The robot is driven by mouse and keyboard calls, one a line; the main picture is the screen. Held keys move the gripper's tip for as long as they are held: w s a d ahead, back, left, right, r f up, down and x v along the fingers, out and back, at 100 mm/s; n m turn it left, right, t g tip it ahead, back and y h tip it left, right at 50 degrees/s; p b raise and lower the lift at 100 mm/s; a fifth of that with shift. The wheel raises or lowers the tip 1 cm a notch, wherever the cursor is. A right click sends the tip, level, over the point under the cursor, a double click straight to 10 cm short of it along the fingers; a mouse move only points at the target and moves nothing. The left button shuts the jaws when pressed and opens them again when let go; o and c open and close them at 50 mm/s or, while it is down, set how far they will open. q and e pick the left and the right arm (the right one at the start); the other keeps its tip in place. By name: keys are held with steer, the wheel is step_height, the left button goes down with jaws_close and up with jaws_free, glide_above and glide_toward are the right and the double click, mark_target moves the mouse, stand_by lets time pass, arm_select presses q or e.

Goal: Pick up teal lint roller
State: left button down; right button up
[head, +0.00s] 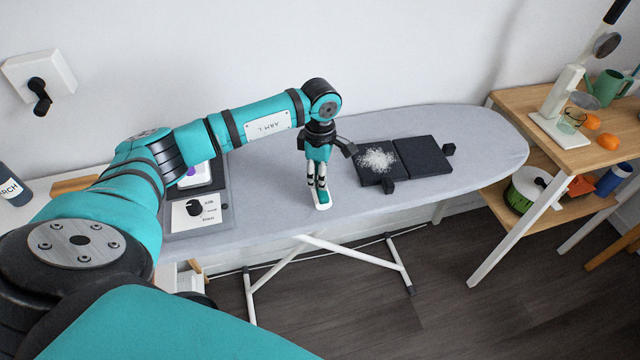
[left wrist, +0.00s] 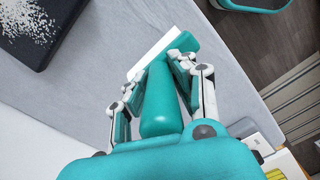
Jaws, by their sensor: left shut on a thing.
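The teal lint roller (head: 323,203) is at the front edge of the grey ironing board (head: 270,205). My left gripper (head: 317,184) points down over it and is shut on it. In the left wrist view, its rounded teal handle (left wrist: 160,108) lies between the two fingers (left wrist: 160,85), and a white part (left wrist: 152,52) shows beyond the fingertips. I cannot tell whether the roller touches the board or hangs just above it. My right gripper is not in view.
Two dark pads (head: 424,157) lie on the board to the right, one with a white granular pile (head: 376,159). A control box (head: 195,212) stands to the left. A wooden table (head: 560,150) with several items stands far right. The board's right end is clear.

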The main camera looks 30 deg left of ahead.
arm_select(q)
steer(key=shift+r, duration=0.1)
steer(key=shift+w+r+b, duration=0.1)
steer(key=shift+r+b, duration=0.3)
steer(key=shift+r, duration=0.1)
step_height(320, 180, up, 2)
steer(key=shift+r+b, duration=0.15)
steer(key=shift+b, duration=0.45)
steer(key=s+d+r+b, duration=0.1)
steer(key=s+d+b, duration=0.2)
steer(key=s+d, duration=0.8)
steer(key=shift+s+r+b, duration=0.25)
steer(key=shift+s+b, duration=0.15)
